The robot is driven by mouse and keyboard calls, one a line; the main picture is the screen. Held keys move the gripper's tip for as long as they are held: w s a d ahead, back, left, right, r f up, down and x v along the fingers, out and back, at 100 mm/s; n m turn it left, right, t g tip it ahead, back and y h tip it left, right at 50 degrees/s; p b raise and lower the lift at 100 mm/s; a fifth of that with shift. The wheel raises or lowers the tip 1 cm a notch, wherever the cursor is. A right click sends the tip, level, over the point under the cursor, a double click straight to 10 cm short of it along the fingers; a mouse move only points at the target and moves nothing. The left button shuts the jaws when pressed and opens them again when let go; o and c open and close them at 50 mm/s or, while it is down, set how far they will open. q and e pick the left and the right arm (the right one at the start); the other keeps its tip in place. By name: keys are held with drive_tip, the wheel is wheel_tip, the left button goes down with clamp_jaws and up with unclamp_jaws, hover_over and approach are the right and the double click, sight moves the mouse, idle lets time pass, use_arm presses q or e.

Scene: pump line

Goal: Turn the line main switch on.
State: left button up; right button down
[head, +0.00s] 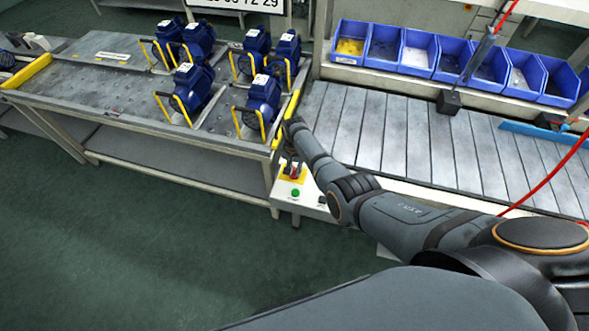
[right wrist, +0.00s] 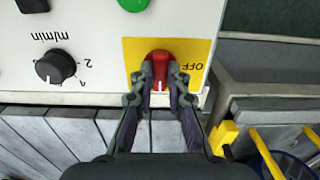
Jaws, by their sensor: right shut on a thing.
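The main switch is a red rotary knob (right wrist: 160,63) on a yellow plate (right wrist: 198,52) marked OFF, with the lettering upside down in the right wrist view. My right gripper (right wrist: 161,80) has its fingers shut on the two sides of the knob. A white mark on the knob points toward the bottom of that view. The ON lettering does not show. In the head view my right gripper (head: 291,165) reaches down to the yellow plate (head: 296,179) on the white control box, and its fingers largely hide the knob. My left gripper is out of view.
A green button (head: 295,193) sits beside the plate; a black dial (right wrist: 57,68) marked m/min shows in the wrist view. Blue pumps (head: 193,88) stand on the left table. Blue bins (head: 417,50) line the back of the slatted conveyor (head: 420,140). The green floor in front is clear.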

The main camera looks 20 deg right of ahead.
sight(295, 172)
idle(0.5)
drive_tip(key=c, duration=1.3)
unclamp_jaws()
drive_tip(key=shift+r, duration=0.1)
drive_tip(key=shift+w+r, duration=0.1)
drive_tip(key=shift+r, duration=0.2)
wheel_tip(295, 172, up, 11)
drive_tip(key=shift+r, duration=0.15)
